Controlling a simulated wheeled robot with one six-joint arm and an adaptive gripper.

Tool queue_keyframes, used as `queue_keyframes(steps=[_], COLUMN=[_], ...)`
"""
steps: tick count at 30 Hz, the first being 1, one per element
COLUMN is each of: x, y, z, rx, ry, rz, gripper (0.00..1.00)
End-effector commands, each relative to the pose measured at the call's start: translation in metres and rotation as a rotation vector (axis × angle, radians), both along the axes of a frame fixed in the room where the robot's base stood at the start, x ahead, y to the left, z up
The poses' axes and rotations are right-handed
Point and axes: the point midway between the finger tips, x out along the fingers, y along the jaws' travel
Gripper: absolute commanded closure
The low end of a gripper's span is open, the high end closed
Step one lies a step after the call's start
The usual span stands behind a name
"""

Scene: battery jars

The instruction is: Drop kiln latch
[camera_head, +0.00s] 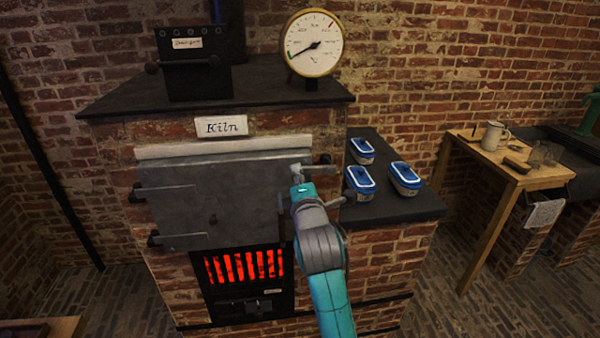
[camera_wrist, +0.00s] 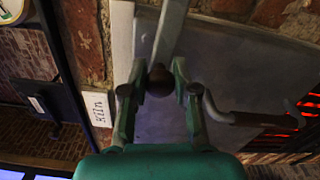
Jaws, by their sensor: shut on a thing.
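The kiln (camera_head: 221,125) has a closed grey metal door (camera_head: 225,195) on its front. My gripper (camera_head: 298,175) is at the upper right of this door, by the kiln latch (camera_head: 320,166). In the wrist view the gripper (camera_wrist: 160,68) has its two fingers shut on the dark round knob (camera_wrist: 160,84) of the latch. A flat grey latch bar (camera_wrist: 169,35) runs from the knob to the top of that view. In the head view my gripper hides part of the latch.
A door handle (camera_wrist: 225,113) sits close beside my right finger in the wrist view. Red glowing bars (camera_head: 245,266) show below the door. Several blue-lidded jars (camera_head: 361,181) stand on the dark ledge to the right. A wooden table (camera_head: 510,165) stands farther right.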

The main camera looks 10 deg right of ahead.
Motion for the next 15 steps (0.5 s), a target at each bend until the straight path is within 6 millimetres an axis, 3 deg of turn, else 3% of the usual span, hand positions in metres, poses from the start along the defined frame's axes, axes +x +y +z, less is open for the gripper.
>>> queue_keyframes(steps=[15], x=[0.0002], y=[0.0002], z=[-0.0071], rx=[-0.077], ry=[0.001], rz=[0.000], gripper=[1.00])
